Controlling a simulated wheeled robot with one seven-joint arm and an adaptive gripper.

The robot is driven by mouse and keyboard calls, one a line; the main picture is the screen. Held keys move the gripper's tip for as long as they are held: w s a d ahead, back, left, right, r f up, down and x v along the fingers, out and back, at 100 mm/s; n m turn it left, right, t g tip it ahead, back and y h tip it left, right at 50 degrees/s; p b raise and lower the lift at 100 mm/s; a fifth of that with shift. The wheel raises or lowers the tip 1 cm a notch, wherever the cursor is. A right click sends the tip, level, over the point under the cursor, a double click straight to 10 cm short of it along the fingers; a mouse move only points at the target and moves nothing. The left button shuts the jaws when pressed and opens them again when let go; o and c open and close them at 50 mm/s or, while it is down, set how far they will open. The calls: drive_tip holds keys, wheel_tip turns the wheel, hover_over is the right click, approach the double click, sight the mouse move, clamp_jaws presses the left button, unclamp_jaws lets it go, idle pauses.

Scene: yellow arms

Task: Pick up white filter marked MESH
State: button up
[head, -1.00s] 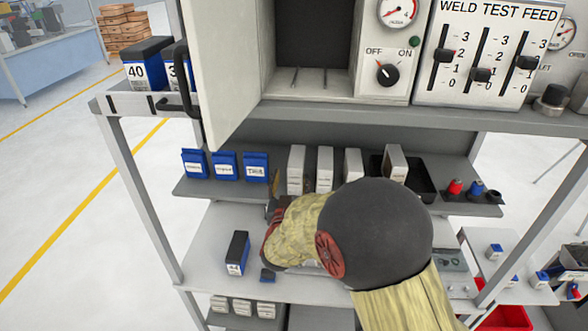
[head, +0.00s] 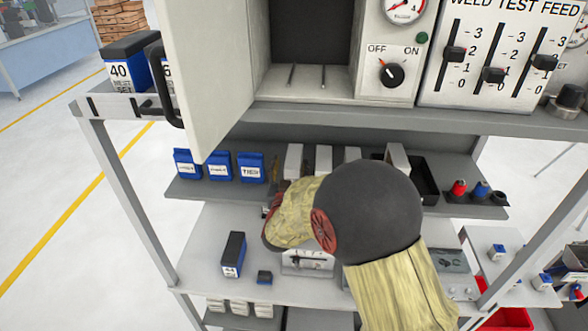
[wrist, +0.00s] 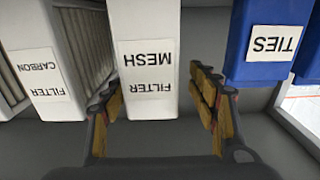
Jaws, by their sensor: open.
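The white filter marked MESH (wrist: 148,65) stands upright in the wrist view, its label upside down. In the head view it is the leftmost white filter (head: 293,159), its lower part hidden by my arm. My gripper (wrist: 156,80) is open, with one yellow-padded finger on each side of the MESH filter's front. The left finger is close to the filter's side; the right finger has a gap to it. I cannot tell whether either finger touches. In the head view my arm mostly hides the gripper.
The filter marked CARBON (wrist: 42,75) stands left of MESH in the wrist view. The blue TIES box (wrist: 268,42) stands to the right. A grey shelf (head: 215,189) holds them, under an upper shelf with a cabinet and its open door (head: 210,70). A black box (head: 233,254) stands below.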

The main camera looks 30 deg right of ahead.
sight(295, 151)
drive_tip(key=x, duration=0.1)
drive_tip(key=p+x, duration=0.1)
drive_tip(key=x, duration=0.3)
drive_tip(key=shift+s+d+r, duration=0.15)
drive_tip(key=shift+d+r, duration=0.25)
drive_tip(key=shift+d, duration=0.05)
drive_tip(key=shift+w+d+f+p, duration=0.1)
drive_tip(key=shift+w+d+p, duration=0.05)
drive_tip(key=shift+w+p, duration=0.15)
drive_tip(key=shift+s, duration=0.1)
drive_tip(key=shift+c, duration=1.3)
drive_tip(key=c, duration=1.1)
